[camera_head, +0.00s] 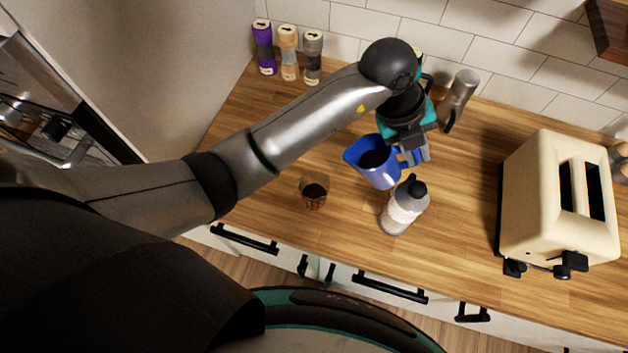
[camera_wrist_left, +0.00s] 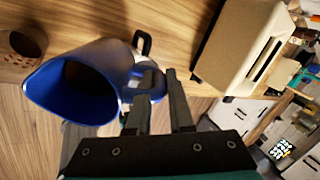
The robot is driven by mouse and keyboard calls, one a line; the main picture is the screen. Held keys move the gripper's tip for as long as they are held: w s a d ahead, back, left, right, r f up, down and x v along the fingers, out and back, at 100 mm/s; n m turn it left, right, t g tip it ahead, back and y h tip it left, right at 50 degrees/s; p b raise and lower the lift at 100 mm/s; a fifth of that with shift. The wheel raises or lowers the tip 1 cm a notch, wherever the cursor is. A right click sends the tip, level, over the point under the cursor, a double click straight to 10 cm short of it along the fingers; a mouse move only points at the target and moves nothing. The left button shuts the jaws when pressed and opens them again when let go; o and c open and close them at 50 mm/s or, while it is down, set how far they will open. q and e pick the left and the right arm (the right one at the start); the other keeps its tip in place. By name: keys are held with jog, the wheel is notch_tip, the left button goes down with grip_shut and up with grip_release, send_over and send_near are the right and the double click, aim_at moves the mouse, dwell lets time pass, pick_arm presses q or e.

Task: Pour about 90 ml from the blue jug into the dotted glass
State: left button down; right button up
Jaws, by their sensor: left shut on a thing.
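The blue jug (camera_head: 366,171) is near the middle of the counter with dark liquid inside, its spout toward the left. My left gripper (camera_head: 414,154) is shut on its handle, on the jug's right side. In the left wrist view the jug (camera_wrist_left: 45,92) shows its wide mouth and dark inside, and the gripper (camera_wrist_left: 158,103) has its fingers at the handle. I cannot tell whether the jug touches the counter. The dotted glass (camera_head: 314,196) stands on the counter, left of and nearer than the jug, and looks dark inside. It also shows in the left wrist view (camera_wrist_left: 22,45). My right gripper is not in view.
A cream toaster (camera_head: 535,210) is at the right. Several jars (camera_head: 288,50) and a metal cylinder with a black handle (camera_head: 460,92) stand at the back. Counter left of the glass is clear.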

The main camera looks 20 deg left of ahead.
pick_arm(q)
jog(key=shift+d+r, duration=0.1)
jog(key=shift+d, duration=0.05)
jog(key=shift+w+d+y, duration=0.25)
jog(key=shift+d+y, duration=0.35)
jog(key=shift+d, duration=0.05)
jog(key=shift+w+d+r+g+y+b, duration=0.2)
jog(key=shift+d+r+g+y, duration=0.1)
jog(key=shift+d+r+y, duration=0.5)
jog(key=shift+w+d+r+g+y+b, duration=0.1)
jog(key=shift+d+r+g+y+b, duration=0.3)
jog(key=shift+y, duration=0.7)
